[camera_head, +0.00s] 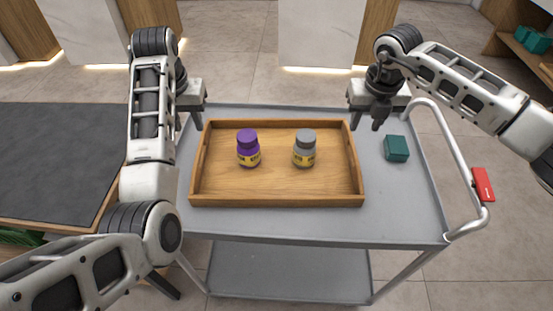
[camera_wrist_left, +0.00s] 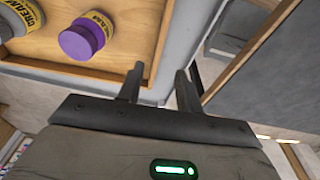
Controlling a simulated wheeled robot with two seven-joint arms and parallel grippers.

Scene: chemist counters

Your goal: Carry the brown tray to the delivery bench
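The brown wooden tray (camera_head: 277,200) lies flat on the grey top of a trolley. A purple-capped bottle (camera_head: 248,149) and a grey-capped bottle (camera_head: 304,148) stand upright in it. My left gripper (camera_head: 193,121) is by the tray's far left corner. In the left wrist view its two fingers (camera_wrist_left: 158,88) are apart, with nothing between them, beside the tray's edge. The purple bottle (camera_wrist_left: 84,38) also shows there. My right gripper (camera_head: 369,120) is just off the tray's far right corner, fingers apart and empty.
A small teal box (camera_head: 396,148) sits on the trolley, right of the tray. A dark-topped bench (camera_head: 62,150) stands left of the trolley. Tiled floor lies behind.

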